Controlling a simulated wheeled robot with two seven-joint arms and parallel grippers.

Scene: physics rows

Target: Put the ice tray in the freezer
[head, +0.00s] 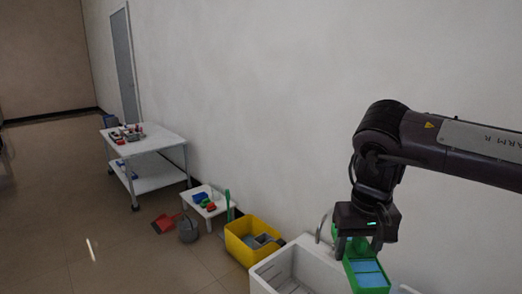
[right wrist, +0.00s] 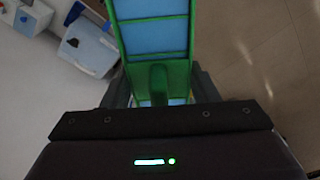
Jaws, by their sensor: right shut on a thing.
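The ice tray (head: 368,277) is green with light blue filled compartments. My right gripper (head: 354,246) is shut on one end of it and holds it up in front of the white sink, at the lower right of the head view. In the right wrist view the tray (right wrist: 150,38) extends away from between the fingers (right wrist: 155,88), its far end cut off by the picture's top edge. Whether it is quite level I cannot tell. My left gripper is not in view. No freezer shows in either view.
A white sink (head: 262,281) stands against the wall, partly behind the tray.

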